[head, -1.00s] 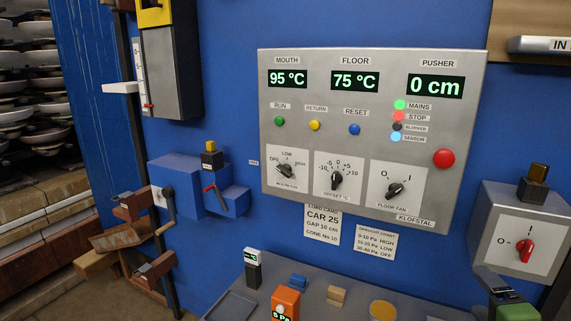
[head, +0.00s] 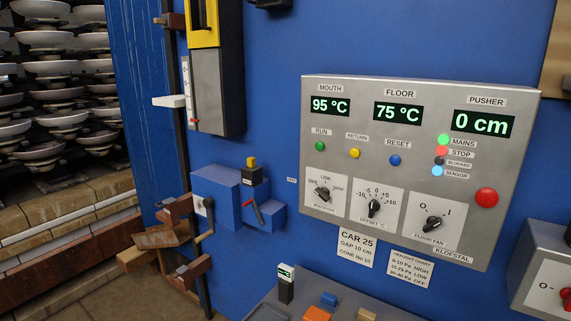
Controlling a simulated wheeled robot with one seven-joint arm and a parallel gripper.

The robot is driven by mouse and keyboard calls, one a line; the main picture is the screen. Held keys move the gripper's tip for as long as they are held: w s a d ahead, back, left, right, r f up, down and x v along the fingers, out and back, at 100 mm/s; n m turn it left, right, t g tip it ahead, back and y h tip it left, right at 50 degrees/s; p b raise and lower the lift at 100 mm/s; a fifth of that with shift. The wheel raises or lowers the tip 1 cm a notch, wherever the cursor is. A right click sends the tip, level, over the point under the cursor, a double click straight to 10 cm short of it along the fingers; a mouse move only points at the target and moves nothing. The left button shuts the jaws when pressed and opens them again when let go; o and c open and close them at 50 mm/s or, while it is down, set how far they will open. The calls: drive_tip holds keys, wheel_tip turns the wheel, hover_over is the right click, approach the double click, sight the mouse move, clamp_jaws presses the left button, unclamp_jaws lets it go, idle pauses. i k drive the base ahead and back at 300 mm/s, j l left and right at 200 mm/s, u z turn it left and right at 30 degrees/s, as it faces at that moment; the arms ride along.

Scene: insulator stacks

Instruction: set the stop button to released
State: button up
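The stop button is most likely the large red mushroom button (head: 486,198) at the right side of the grey control panel (head: 530,150); it carries no label of its own that I can read. Whether it is pressed in or out cannot be told from this angle. On the panel, the red lamp (head: 441,151) labelled STOP is lit, below the lit green MAINS lamp (head: 443,140). The BLOCKED lamp (head: 439,161) is dark and the SENSOR lamp (head: 437,171) is lit blue. My gripper is not in view.
Green, yellow and blue buttons and three rotary knobs sit left of the red button. A grey switch box (head: 540,270) with a red knob is at lower right. A grey bench (head: 270,306) with small items juts out below the panel. Blue boxes (head: 217,190) are on the wall, left.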

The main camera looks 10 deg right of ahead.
sight(487, 197)
drive_tip(key=z, duration=1.35)
